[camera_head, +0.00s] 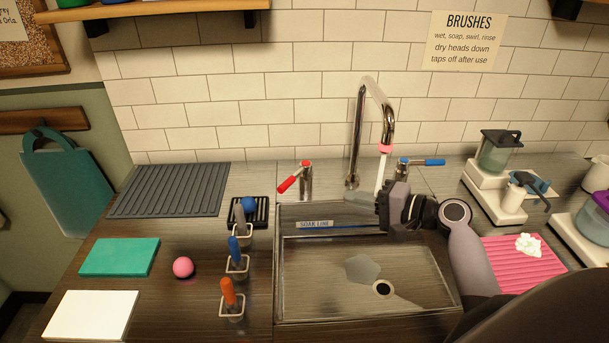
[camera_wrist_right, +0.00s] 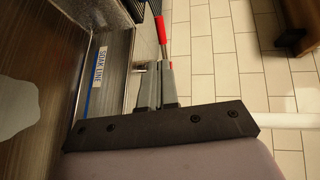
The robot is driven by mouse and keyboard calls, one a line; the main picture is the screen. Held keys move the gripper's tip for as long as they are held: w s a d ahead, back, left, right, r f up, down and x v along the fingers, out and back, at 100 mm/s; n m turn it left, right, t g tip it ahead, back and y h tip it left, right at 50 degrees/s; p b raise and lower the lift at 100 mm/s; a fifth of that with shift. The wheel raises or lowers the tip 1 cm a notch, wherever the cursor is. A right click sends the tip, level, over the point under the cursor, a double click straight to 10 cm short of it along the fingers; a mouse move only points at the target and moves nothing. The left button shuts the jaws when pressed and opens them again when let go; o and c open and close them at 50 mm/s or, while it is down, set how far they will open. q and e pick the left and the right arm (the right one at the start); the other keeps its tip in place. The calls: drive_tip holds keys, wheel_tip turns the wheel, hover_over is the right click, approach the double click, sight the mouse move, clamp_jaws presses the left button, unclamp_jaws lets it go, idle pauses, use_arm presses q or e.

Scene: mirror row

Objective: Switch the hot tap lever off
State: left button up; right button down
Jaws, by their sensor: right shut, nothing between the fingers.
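The hot tap lever (camera_head: 289,184) is red and sits on a chrome valve left of the spout, behind the sink's back left corner. Its handle points left and slightly down. It also shows in the wrist view (camera_wrist_right: 161,29), beyond the fingertips. My right gripper (camera_head: 382,205) is over the back right of the sink, well to the right of the red lever and apart from it. Its fingers (camera_wrist_right: 166,66) are shut and empty. A pale stream of water (camera_head: 381,172) falls from the chrome spout (camera_head: 371,90). My left gripper is not in view.
A blue lever (camera_head: 428,162) points right on the other valve. The sink (camera_head: 320,308) has a soak line label. Brushes in holders, including an orange one (camera_head: 228,291), stand left of it. A pink ribbed mat (camera_head: 520,262) lies right. Space above the sink's left half is clear.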

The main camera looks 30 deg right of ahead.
drive_tip(key=shift+w+d+r, duration=0.1)
drive_tip(key=shift+w+d, duration=0.05)
drive_tip(key=shift+w, duration=0.05)
drive_tip(key=shift+s, duration=0.1)
drive_tip(key=b, duration=0.4)
approach(291, 184)
drive_tip(key=x, duration=0.5)
drive_tip(key=shift+x, duration=0.9)
